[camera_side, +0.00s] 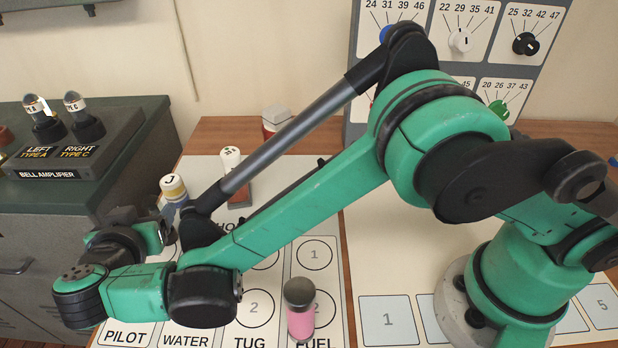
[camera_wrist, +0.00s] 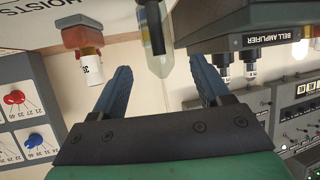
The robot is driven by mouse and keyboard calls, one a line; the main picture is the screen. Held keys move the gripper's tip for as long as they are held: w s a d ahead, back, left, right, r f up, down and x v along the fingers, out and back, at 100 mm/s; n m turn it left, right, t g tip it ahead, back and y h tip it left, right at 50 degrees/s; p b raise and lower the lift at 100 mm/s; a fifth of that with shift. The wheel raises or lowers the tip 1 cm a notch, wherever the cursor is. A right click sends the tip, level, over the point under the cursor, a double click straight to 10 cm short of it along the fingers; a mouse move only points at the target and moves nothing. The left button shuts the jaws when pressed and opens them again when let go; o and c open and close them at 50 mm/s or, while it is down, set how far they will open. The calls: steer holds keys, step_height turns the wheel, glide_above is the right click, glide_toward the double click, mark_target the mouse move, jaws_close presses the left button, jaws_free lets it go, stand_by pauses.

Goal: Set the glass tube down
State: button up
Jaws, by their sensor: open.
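In the wrist view, a clear tube with a tapered pale tip (camera_wrist: 153,38) looks like the glass tube. It shows beyond my open blue fingers, between their lines, with clear space to each finger. In the side view, an upright piece with a white-and-yellow top marked J (camera_side: 173,187) stands just behind my gripper; it appears to be the same tube, but I cannot be sure. Its lower part is partly hidden by my arm. My gripper (camera_wrist: 160,67) is open and holds nothing.
The bell amplifier (camera_side: 62,150) with two tubes in it stands at the left. A red block with a white top (camera_side: 235,175) is on the chart behind my arm. A pink cylinder with a dark cap (camera_side: 300,310) stands near the front. The knob panel (camera_side: 460,75) is at the back.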

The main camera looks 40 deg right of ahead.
steer(key=v, duration=0.7)
steer(key=w+d+r+n+g+y, duration=0.1)
steer(key=d+r+n+g, duration=0.1)
steer(key=d, duration=0.7)
steer(key=d+r+n+g+y, duration=0.1)
steer(key=d+r+n+g, duration=0.15)
steer(key=d, duration=0.65)
steer(key=s+d+f+n+y, duration=0.1)
steer(key=s+d+y, duration=0.3)
steer(key=s+d, duration=0.4)
steer(key=d, duration=0.3)
steer(key=shift+s+d+f+t, duration=0.2)
steer(key=shift+s+d+t, duration=0.05)
steer(key=shift+s+t, duration=0.1)
